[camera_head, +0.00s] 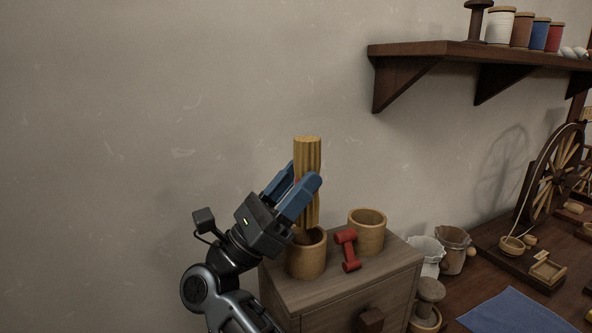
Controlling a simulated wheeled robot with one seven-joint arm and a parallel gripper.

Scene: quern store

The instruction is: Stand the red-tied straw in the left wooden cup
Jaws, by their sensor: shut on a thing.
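The straw bundle (308,155) is upright and pale yellow, with its red tie mostly hidden behind the fingers. My gripper (303,187) has blue fingers and is shut on the bundle around its middle. The bundle's lower end is at the mouth of the left wooden cup (306,264); I cannot tell whether it is inside the cup or just above the rim. A second wooden cup (368,238) stands to the right, upright and apparently empty.
Two cloth sacks (453,251) and a spinning wheel (553,170) stand on the bench to the right. A wall shelf (470,50) holds thread spools. The wall at left is clear.

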